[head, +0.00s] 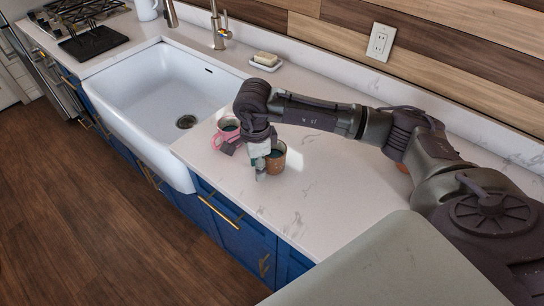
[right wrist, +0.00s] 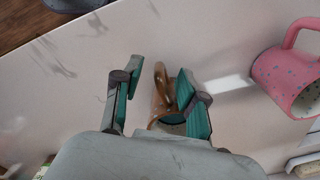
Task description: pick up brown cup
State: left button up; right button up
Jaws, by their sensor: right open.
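The brown cup (head: 277,160) stands on the white counter, right of the sink and close beside my right gripper (head: 260,170). In the right wrist view the brown cup (right wrist: 160,106) shows its handle and part of its rim. My right gripper (right wrist: 156,106) is open there, with one teal finger left of the cup and the other overlapping its right side. I cannot tell whether that right finger is inside the cup or in front of it. The gripper partly hides the cup in both views. My left gripper is not in view.
A pink speckled cup (head: 228,128) stands left of the brown cup, near the sink (head: 150,85). A soap dish (head: 265,66) with soap and a faucet (head: 219,30) are at the back. The counter (head: 320,190) is clear right of the brown cup.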

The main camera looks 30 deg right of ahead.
notch_tip(320, 180, down, 2)
jog(key=shift+f+p, duration=0.15)
jog(key=shift+p, duration=0.35)
jog(key=shift+f, duration=0.6)
grip_shut()
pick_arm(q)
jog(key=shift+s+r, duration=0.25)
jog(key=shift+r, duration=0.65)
